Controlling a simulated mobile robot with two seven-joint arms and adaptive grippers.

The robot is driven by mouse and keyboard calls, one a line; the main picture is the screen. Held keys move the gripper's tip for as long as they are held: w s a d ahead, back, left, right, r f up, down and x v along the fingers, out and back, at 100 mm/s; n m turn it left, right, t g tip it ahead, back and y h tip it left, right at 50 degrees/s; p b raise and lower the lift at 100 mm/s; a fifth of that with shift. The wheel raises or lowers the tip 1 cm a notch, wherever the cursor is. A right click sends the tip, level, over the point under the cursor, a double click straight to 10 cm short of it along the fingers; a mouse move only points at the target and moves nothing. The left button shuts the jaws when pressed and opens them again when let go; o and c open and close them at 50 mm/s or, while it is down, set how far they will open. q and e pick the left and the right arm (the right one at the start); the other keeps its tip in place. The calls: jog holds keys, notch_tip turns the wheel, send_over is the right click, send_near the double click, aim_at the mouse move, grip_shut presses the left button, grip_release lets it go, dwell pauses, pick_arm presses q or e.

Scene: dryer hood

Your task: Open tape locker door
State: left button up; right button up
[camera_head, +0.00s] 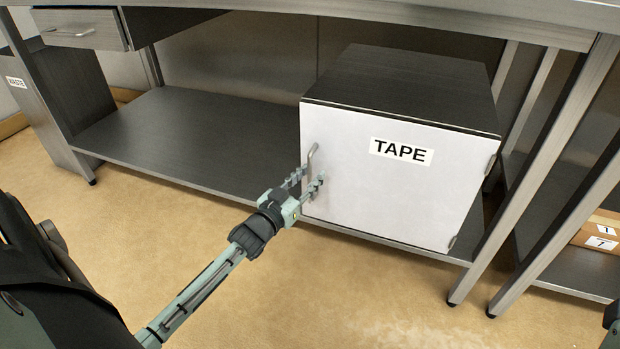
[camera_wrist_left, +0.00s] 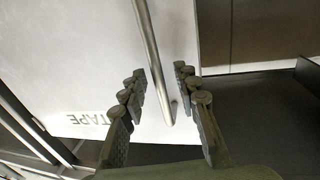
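The tape locker (camera_head: 405,85) is a dark box with a white door (camera_head: 400,200) labelled TAPE. The door looks shut, with hinges along its right edge. A vertical metal bar handle (camera_head: 310,168) is at its left edge; the handle (camera_wrist_left: 152,55) also shows in the left wrist view. My left gripper (camera_head: 307,181) is at the handle. In the left wrist view my left gripper (camera_wrist_left: 160,78) has its fingers apart, with the handle between their tips in the picture and a gap on each side.
The locker stands on the lower shelf (camera_head: 190,130) of a metal bench, beneath the top. A drawer (camera_head: 80,29) and a WASTE bin (camera_head: 60,95) are at the left. Bench legs (camera_head: 535,170) and a cardboard box (camera_head: 600,230) are at the right. The floor in front is clear.

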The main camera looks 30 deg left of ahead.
pick_arm(q)
jog(key=shift+w, duration=0.1)
grip_shut()
dwell(0.5)
